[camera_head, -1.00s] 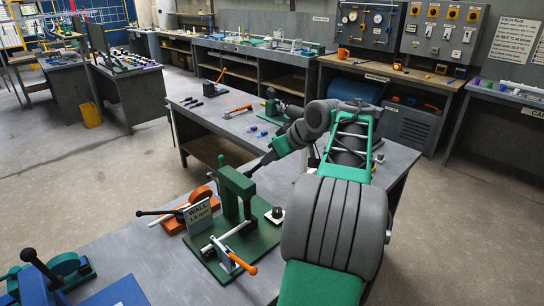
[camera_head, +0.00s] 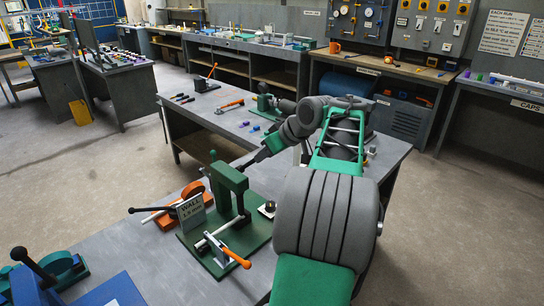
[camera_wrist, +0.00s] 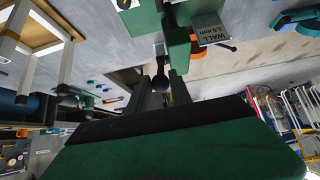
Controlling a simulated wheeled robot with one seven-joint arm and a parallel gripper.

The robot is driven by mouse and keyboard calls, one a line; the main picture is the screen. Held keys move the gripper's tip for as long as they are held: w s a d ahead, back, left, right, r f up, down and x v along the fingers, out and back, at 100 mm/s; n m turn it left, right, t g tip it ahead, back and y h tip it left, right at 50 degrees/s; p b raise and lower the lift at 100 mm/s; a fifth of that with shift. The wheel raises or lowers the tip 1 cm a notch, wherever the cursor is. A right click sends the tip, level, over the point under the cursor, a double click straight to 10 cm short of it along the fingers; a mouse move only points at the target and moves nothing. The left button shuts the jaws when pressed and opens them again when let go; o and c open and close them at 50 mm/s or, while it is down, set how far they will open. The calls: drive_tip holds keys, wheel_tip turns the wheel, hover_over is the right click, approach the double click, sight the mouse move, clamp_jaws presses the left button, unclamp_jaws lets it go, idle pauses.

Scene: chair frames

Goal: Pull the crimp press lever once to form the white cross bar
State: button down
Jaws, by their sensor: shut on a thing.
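The green crimp press (camera_head: 232,192) stands on its green base plate at the near table. It carries a sign reading WALL 1.5 mm (camera_head: 190,210). A pale bar (camera_head: 214,236), seemingly the white cross bar, lies across the front of the base beside an orange-handled clamp (camera_head: 236,258). My gripper (camera_wrist: 165,88) reaches in behind the press frame. In the wrist view its dark fingers are closed around the dark round knob of the lever (camera_wrist: 161,80). The lever's shaft is mostly hidden, and the press frame and my arm cover the grip in the head view.
An orange fixture with a black-handled lever (camera_head: 160,212) stands just left of the press. A blue fixture (camera_head: 45,275) is at the near left. A small black knob on a white block (camera_head: 267,208) sits at the base's right. The table behind holds scattered tools.

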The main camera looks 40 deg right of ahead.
drive_tip(key=shift+w+r+p, duration=0.45)
drive_tip(key=shift+w+r, duration=0.1)
drive_tip(key=shift+r, duration=0.35)
drive_tip(key=shift+w+r, duration=0.15)
drive_tip(key=shift+w, duration=0.3)
drive_tip(key=w+r+p, duration=0.2)
drive_tip(key=p, duration=0.1)
drive_tip(key=shift+w+a, duration=0.1)
drive_tip(key=shift+w, duration=0.75)
drive_tip(key=c, duration=1.1)
unclamp_jaws()
drive_tip(key=shift+s+f, duration=0.1)
